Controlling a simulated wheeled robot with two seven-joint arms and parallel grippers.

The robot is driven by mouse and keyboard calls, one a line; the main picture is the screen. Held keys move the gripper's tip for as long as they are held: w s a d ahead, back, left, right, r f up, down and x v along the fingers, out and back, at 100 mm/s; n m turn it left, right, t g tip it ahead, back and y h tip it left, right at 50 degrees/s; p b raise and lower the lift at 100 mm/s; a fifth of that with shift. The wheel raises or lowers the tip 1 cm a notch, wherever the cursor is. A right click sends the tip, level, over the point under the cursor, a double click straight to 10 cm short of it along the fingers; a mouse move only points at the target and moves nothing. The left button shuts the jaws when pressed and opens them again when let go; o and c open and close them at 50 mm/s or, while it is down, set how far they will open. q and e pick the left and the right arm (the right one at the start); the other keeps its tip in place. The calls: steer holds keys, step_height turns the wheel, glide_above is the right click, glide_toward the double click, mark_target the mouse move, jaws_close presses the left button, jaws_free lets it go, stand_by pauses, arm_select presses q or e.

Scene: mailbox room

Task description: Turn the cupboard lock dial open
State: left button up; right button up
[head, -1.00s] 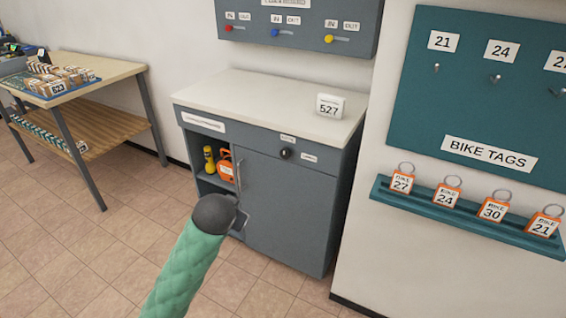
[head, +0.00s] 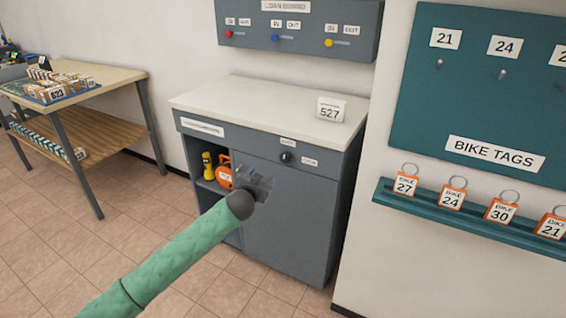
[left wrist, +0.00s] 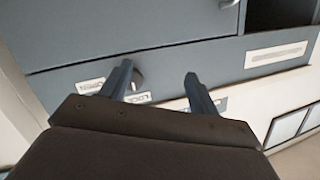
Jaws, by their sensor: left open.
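The lock dial (head: 286,158) is a small dark round knob on the upper front of the grey cupboard (head: 285,215), with small white labels above it and to its right. In the left wrist view the dial (left wrist: 138,78) shows beside the left-hand finger, partly hidden by it. My left gripper (head: 265,183) is in front of the cupboard door, below and left of the dial. In the left wrist view my left gripper (left wrist: 158,75) has its two fingers spread with nothing between them. Whether a finger touches the dial cannot be told. My right gripper is out of view.
A white block marked 527 (head: 330,109) stands on the pale cupboard top (head: 250,100). An open shelf at the cupboard's left holds a yellow torch (head: 208,166) and an orange item (head: 224,172). A teal rack with bike tags (head: 470,215) is on the right wall.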

mark_target(284, 160)
arm_select(q)
steer(key=shift+w+d+r+n+t+h, duration=0.1)
steer(key=shift+w+d+r+n+h, duration=0.25)
steer(key=shift+w+d+h, duration=0.7)
steer(key=shift+w+d+r+n+t+h, duration=0.1)
steer(key=shift+w+d+r+h, duration=0.4)
steer(key=shift+w+d, duration=0.8)
steer(key=shift+w+d+r+n+t+h, duration=0.1)
steer(key=shift+w+d+r+n+h, duration=0.2)
steer(key=shift+w+d+h, duration=0.95)
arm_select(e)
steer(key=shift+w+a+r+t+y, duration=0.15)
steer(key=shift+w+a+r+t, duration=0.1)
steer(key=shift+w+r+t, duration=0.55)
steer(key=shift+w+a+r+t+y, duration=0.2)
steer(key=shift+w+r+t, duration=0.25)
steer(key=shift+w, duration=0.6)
arm_select(q)
steer(key=shift+s+d+y, duration=0.25)
steer(key=shift+s+y, duration=0.05)
steer(key=shift+s, duration=0.05)
steer(key=c, duration=1)
steer(key=shift+o, duration=0.2)
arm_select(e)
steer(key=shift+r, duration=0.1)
